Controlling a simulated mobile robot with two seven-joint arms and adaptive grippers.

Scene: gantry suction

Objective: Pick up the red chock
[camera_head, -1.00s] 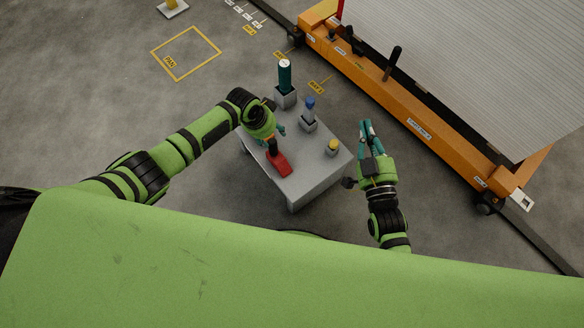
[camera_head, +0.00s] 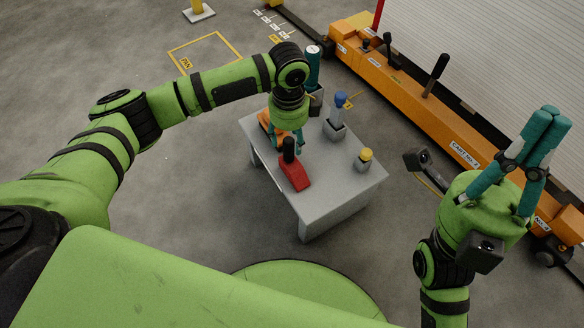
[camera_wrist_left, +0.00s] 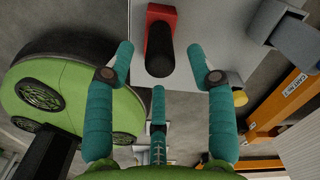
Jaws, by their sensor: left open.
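The red chock (camera_head: 294,178) with an upright black handle (camera_head: 289,150) sits on the grey table (camera_head: 325,205). In the left wrist view the chock's red body (camera_wrist_left: 158,14) is at the top, with its handle in front. My left gripper (camera_head: 287,146) is open and empty, its fingers pointing down just behind the handle. In the left wrist view the handle lies between the lines of the two outer fingers (camera_wrist_left: 161,62), beyond the tips. My right gripper (camera_head: 551,120) is raised at the right, with its fingertips together and nothing between them.
On the table stand a blue-topped piece (camera_head: 340,99), a yellow-topped piece (camera_head: 365,155) and a tall teal cylinder (camera_head: 313,68) in grey holders. An orange item (camera_head: 266,119) is partly hidden behind my left gripper. An orange gantry beam (camera_head: 405,88) runs along the back right.

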